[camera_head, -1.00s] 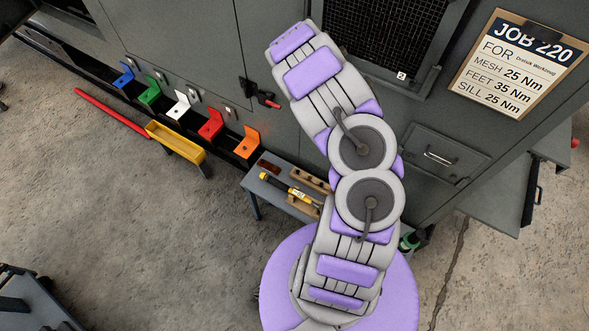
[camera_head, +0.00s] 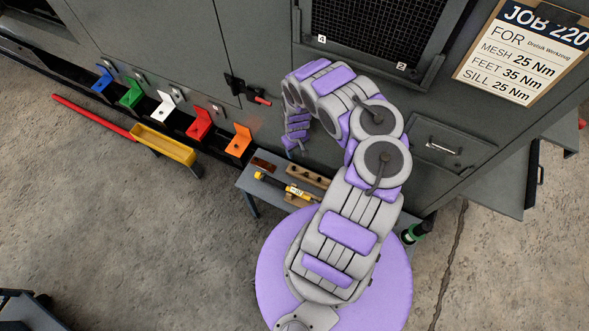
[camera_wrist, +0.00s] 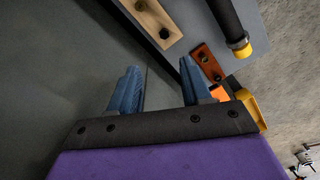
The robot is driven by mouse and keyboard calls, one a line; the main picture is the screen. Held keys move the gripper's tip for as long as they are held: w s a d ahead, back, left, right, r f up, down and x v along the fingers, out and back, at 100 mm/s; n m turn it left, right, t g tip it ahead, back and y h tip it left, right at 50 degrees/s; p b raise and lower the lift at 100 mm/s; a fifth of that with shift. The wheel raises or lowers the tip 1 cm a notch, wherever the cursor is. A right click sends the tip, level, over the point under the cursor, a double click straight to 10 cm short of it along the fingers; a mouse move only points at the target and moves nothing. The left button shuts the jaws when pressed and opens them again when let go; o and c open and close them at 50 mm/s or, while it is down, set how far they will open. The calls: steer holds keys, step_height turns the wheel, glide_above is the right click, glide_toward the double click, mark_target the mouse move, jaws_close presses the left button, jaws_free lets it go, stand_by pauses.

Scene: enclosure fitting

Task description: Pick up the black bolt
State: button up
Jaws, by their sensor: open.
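My gripper (camera_wrist: 160,76) is open, with two blue fingers apart and nothing between them. A dark, black-looking bolt head (camera_wrist: 165,32) stands in a tan wooden block (camera_wrist: 153,17), beyond the fingertips near the top of the wrist view. A second bolt (camera_wrist: 140,5) shows at that block's other end. A red-brown block (camera_wrist: 200,53) right of the fingers carries a brass-coloured bolt (camera_wrist: 204,58) and a small dark one (camera_wrist: 217,78). In the head view the tan block (camera_head: 308,175) lies on the small bench; bolts there are too small to tell apart.
The grey bench (camera_head: 250,183) stands against the enclosure wall. A black-and-yellow tool (camera_head: 288,187) lies on it, also in the wrist view (camera_wrist: 229,22). Coloured brackets, including an orange one (camera_head: 239,140), line the wall's foot. A yellow tray (camera_head: 163,144) is left of the bench.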

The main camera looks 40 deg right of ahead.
steer(key=b, duration=0.4)
glide_above(294, 168)
steer(key=f, duration=0.6)
steer(key=shift+w+a+f, duration=0.2)
steer(key=shift+f, duration=0.1)
steer(key=shift+f+b, duration=0.35)
steer(key=shift+f, duration=0.05)
steer(key=shift+d+f, duration=0.45)
steer(key=shift+d, duration=0.15)
steer(key=shift+s+f+b, duration=0.1)
steer(key=shift+f+b, duration=0.25)
steer(key=shift+b, duration=0.15)
steer(key=f+b, duration=0.1)
steer(key=a+f+b, duration=0.1)
steer(key=f+b, duration=0.1)
steer(key=shift+s+f, duration=0.2)
steer(key=shift+f, duration=0.3)
steer(key=shift+d, duration=0.15)
steer(key=shift+o, duration=0.2)
steer(key=shift+d, duration=0.1)
jaws_close()
